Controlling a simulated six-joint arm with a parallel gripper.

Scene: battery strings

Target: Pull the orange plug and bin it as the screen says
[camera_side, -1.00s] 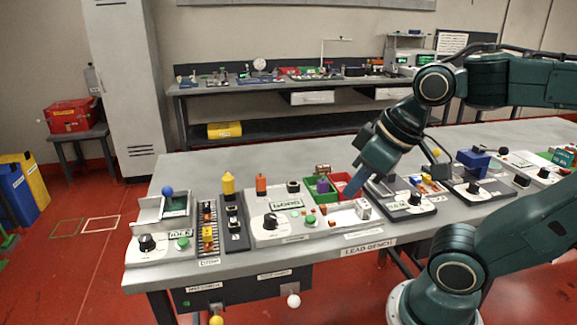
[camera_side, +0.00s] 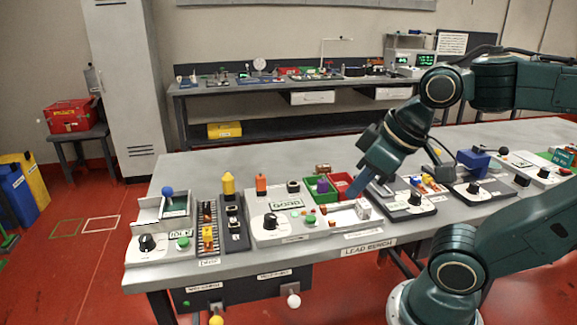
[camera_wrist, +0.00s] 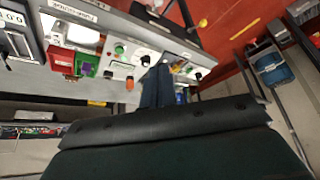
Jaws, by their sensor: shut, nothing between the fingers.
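The orange plug (camera_side: 261,184) stands upright at the back of the pale test unit; it also shows in the wrist view (camera_wrist: 129,84). The unit's small screen (camera_side: 288,204) carries green characters too small to read for certain. A green bin (camera_side: 311,192) holds a purple piece, and a red bin (camera_side: 345,179) sits right beside it; the wrist view shows the green bin (camera_wrist: 87,66) and red bin (camera_wrist: 60,56) too. My gripper (camera_side: 354,192), with blue fingers, is shut and empty by the red bin, well right of the plug.
A yellow post (camera_side: 228,184) and a dark battery rack (camera_side: 208,228) stand left of the unit. A black dial (camera_side: 271,221) and green button (camera_side: 310,219) are on its front.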

